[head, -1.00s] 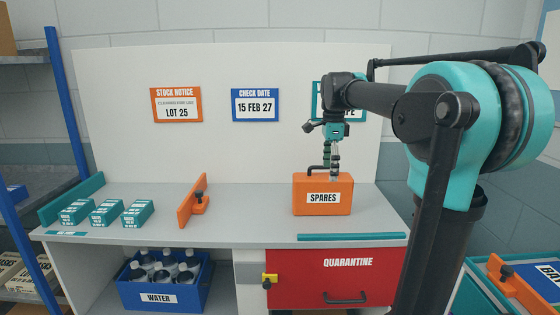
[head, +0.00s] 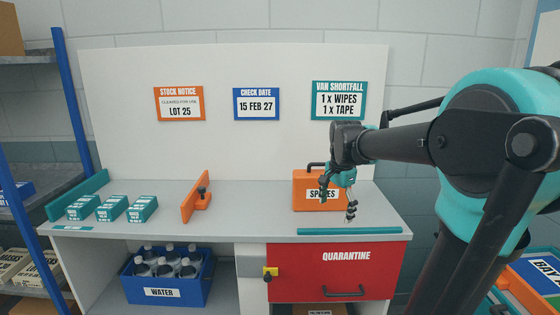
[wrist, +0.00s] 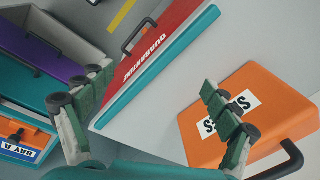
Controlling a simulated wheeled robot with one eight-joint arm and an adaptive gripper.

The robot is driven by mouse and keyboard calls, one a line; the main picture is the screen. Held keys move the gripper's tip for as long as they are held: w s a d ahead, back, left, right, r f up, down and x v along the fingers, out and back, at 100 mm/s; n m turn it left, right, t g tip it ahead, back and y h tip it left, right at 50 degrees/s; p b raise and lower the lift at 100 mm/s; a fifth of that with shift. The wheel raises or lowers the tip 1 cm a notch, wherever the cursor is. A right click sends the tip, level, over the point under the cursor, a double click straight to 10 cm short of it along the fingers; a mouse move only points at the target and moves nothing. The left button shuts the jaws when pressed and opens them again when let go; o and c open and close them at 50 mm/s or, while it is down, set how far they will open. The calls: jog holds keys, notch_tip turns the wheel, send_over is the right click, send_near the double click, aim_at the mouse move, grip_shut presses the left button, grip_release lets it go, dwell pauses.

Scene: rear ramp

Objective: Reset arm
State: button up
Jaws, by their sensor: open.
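My gripper (head: 338,202) is open and empty, in front of the orange SPARES case in the head view. Its two fingers also show spread apart in the wrist view (wrist: 150,108). The orange SPARES case (head: 305,203) stands upright on the right of the bench, its label partly hidden behind a finger.
The bench top (head: 250,215) is clear in the middle. Several teal boxes (head: 110,208) and an orange divider (head: 197,198) stand at left. A teal strip (head: 350,231) edges the bench above the red QUARANTINE drawer (head: 340,275). A blue WATER crate (head: 165,292) sits below.

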jog(key=s+d+f+n+t, duration=0.2)
jog(key=s+f+n, duration=0.9)
jog(key=s+f, duration=0.5)
notch_tip(320, 180, down, 2)
jog(key=shift+f+t, duration=0.1)
jog(key=shift+t, duration=0.3)
